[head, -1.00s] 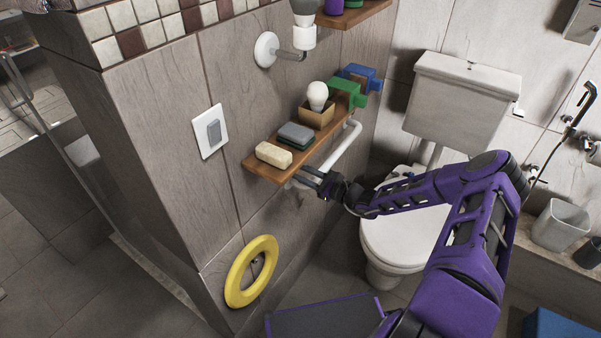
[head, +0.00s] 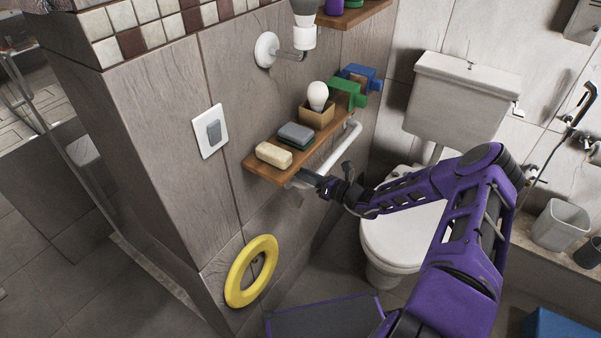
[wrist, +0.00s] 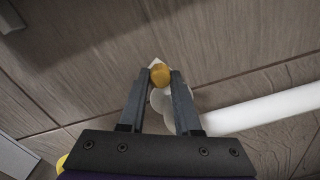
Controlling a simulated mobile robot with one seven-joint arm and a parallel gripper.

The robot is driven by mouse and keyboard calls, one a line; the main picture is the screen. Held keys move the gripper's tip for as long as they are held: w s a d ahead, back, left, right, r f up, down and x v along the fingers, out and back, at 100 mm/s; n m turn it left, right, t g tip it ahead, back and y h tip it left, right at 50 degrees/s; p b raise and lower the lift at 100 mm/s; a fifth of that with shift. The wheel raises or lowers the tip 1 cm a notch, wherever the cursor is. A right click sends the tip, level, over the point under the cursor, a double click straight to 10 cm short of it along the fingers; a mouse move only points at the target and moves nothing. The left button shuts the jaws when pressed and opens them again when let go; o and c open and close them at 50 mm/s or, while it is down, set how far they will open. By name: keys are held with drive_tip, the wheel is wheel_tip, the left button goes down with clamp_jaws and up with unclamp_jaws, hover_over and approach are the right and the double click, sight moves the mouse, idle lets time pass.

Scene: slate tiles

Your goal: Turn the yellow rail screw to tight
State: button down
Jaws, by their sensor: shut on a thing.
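The yellow rail screw (wrist: 160,74) shows in the wrist view between the tips of my gripper (wrist: 160,82). The two fingers are shut on its head, one on each side. The screw sits at the wall end of the white rail (wrist: 265,108), by a pale round mount (wrist: 158,99). In the head view my gripper (head: 312,180) is at the near end of the rail (head: 340,145), just below the wooden shelf. The screw is hidden in the head view. How tight it is cannot be told.
The wooden shelf (head: 262,168) above my gripper holds a soap bar (head: 274,155), a sponge (head: 295,133), a bulb in a box (head: 317,112) and green and blue things. A yellow ring (head: 250,271) hangs below on the wall. The toilet (head: 440,120) stands to the right.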

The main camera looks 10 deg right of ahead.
drive_tip(key=m, duration=0.5)
drive_tip(key=shift+m, duration=0.4)
idle(0.4)
drive_tip(key=c, duration=0.6)
unclamp_jaws()
